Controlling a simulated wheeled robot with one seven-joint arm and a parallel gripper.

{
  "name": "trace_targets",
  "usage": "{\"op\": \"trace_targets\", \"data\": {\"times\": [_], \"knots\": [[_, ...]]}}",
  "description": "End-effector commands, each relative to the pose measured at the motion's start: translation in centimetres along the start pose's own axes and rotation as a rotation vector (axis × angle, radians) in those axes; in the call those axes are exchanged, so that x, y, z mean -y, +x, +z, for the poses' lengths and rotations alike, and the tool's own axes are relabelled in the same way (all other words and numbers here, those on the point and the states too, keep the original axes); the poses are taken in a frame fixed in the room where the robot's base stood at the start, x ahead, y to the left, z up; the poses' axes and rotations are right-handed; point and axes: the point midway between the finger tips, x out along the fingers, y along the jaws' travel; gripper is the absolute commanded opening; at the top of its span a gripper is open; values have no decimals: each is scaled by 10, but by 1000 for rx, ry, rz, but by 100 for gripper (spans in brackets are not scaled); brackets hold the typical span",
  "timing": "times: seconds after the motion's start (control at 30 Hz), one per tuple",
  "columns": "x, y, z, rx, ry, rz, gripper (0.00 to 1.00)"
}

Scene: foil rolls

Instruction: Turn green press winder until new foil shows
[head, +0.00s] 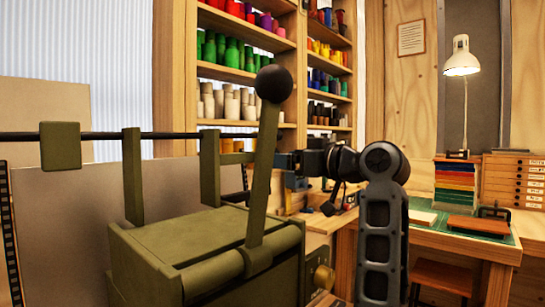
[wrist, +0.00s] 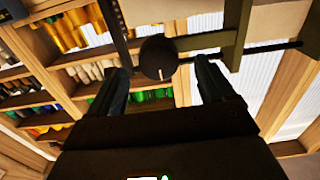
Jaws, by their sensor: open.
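The green press (head: 180,255) fills the lower left of the head view, with an upright lever topped by a black ball (head: 274,84). A dark rod (head: 100,136) runs across its green posts. In the wrist view a round black winder knob (wrist: 156,57) with a white mark sits at the rod's near end. My gripper (wrist: 160,68) is open, one finger on each side of the knob in the picture; I cannot tell whether either touches it. In the head view my gripper (head: 284,162) is right of the lever, and the winder knob is not clearly visible.
A brass knob (head: 322,278) is on the press's right side. The lever stands close to my gripper. A grey panel with a perforated dark strip (head: 11,235) is at left. Shelves of coloured rolls (head: 235,55) stand behind, and a desk with a green mat (head: 475,232) is at right.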

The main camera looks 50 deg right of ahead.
Motion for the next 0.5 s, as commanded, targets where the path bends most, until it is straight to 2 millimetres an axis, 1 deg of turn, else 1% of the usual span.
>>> {"op": "trace_targets", "data": {"times": [0.03,0.1,0.2,0.33,0.5], "knots": [[1,8,-1,2,0,-2,82],[0,17,-1,1,0,-1,82],[0,27,-1,0,1,0,82],[0,33,0,0,0,1,82],[0,34,0,0,0,1,82]]}}
